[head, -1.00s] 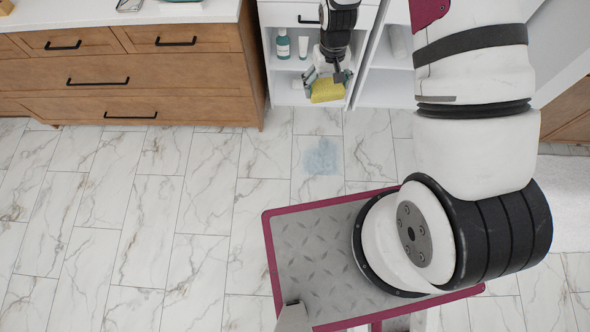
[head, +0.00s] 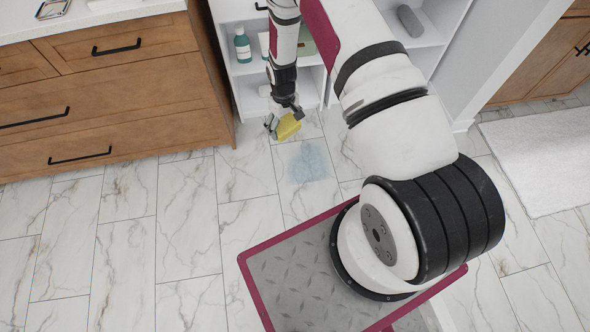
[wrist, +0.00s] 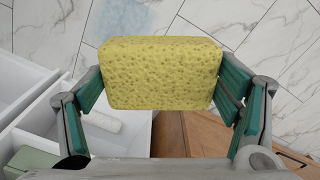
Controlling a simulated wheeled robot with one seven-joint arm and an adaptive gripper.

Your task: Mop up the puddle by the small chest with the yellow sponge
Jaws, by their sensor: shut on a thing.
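My gripper (head: 278,126) is shut on the yellow sponge (head: 289,127) in the head view. In the wrist view the sponge (wrist: 160,74) sits between the two green-padded fingers. The puddle (head: 309,162) is a pale blue patch on the marble tile floor, just below and right of the sponge in the head view. It also shows behind the sponge in the wrist view (wrist: 128,18), partly hidden by it. The small chest (head: 245,86) is the white unit with open shelves behind my gripper. The sponge appears above the floor, apart from the puddle.
A wooden vanity (head: 110,90) with black handles stands at the left. A bottle (head: 242,46) stands on the white unit's shelf. A white rug (head: 550,155) lies at the right. Tile floor (head: 130,240) left of my base is clear.

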